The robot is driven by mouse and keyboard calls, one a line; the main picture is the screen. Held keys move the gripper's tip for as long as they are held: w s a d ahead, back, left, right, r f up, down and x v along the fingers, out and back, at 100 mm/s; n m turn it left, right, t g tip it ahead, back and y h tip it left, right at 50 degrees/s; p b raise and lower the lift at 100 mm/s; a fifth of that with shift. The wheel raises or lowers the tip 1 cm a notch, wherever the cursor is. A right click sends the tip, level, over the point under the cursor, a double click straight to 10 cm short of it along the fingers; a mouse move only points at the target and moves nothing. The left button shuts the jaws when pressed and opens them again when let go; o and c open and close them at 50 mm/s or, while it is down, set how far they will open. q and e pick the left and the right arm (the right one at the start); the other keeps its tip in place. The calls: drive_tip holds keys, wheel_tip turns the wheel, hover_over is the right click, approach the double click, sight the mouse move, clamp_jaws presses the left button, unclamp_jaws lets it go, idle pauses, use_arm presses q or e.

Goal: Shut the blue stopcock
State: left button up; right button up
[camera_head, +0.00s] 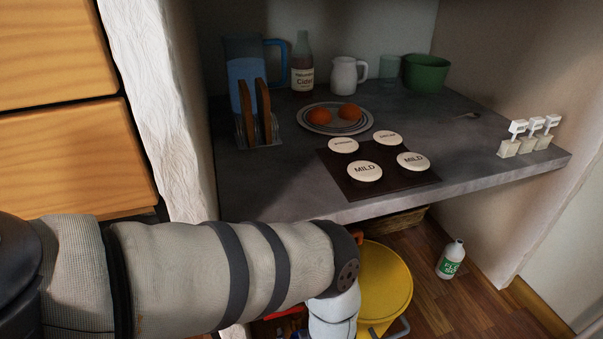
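I see no blue stopcock in the head view. My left arm reaches in from the left across the lower part of the picture. It bends down at its dark joint, in front of the space under the counter, and leaves the picture at the bottom edge. The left gripper is out of view. My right arm and gripper do not show. My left arm hides part of the space under the counter.
The grey masonry counter (290,197) holds a blue jug (243,62), cider bottle (303,75), white jug (345,76), green bowl (426,73), plate (314,126) and dark board (400,187). Below are a yellow bucket (385,285), a basket (395,222) and a white bottle (451,259).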

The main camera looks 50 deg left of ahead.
use_arm(q)
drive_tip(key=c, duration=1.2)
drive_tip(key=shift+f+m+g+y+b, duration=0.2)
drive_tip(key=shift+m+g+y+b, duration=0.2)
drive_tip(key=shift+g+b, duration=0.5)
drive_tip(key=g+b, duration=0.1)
drive_tip(key=b, duration=0.2)
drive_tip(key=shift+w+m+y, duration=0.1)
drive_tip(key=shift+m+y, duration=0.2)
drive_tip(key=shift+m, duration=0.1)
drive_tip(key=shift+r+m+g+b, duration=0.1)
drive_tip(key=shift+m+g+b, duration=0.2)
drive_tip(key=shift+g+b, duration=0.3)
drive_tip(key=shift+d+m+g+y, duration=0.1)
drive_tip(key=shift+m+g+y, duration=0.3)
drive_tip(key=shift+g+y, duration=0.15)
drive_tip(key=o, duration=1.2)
